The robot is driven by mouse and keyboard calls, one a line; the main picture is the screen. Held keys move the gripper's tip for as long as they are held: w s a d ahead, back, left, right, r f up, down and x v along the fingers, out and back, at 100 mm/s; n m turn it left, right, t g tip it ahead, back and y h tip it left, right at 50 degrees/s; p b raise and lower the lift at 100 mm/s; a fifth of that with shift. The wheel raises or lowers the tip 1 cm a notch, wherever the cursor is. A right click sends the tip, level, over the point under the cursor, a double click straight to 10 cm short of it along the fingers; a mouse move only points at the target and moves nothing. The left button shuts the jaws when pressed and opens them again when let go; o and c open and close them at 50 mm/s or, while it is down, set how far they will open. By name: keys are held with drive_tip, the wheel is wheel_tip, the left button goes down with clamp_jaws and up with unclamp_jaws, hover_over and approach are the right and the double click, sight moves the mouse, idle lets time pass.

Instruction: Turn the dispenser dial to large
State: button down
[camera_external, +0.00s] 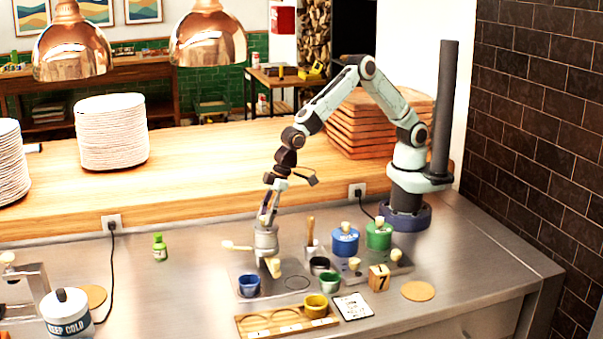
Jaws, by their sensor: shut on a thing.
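The dispenser (266,242) is a grey metal cylinder with a cream handle (236,246) on its left and a cream piece (273,267) at its lower front. It stands on the steel counter below my arm. My gripper (267,220) points down at the top of the dispenser, with its fingers shut on the dial there. The dial is mostly hidden by the fingers and too small to make out. Its setting and any size marks cannot be read.
Blue (249,286), green (329,283) and yellow (315,306) cups stand near the dispenser. Blue (345,241) and green (378,236) lidded jars are to its right. A wooden rack (255,321) lies in front. The counter left of the dispenser is mostly clear around a green bottle (160,248).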

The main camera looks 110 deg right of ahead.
drive_tip(key=m+h, duration=0.1)
drive_tip(key=m, duration=0.1)
drive_tip(key=m+h, duration=0.1)
drive_tip(key=m, duration=0.2)
drive_tip(key=shift+a+f+m, duration=0.1)
drive_tip(key=shift+a+m, duration=0.05)
drive_tip(key=shift+m, duration=0.15)
drive_tip(key=m+h, duration=0.1)
drive_tip(key=m, duration=0.1)
drive_tip(key=m+g+h, duration=0.1)
drive_tip(key=m, duration=0.2)
drive_tip(key=shift+m, duration=0.3)
drive_tip(key=c, duration=0.8)
unclamp_jaws()
drive_tip(key=v, duration=1.2)
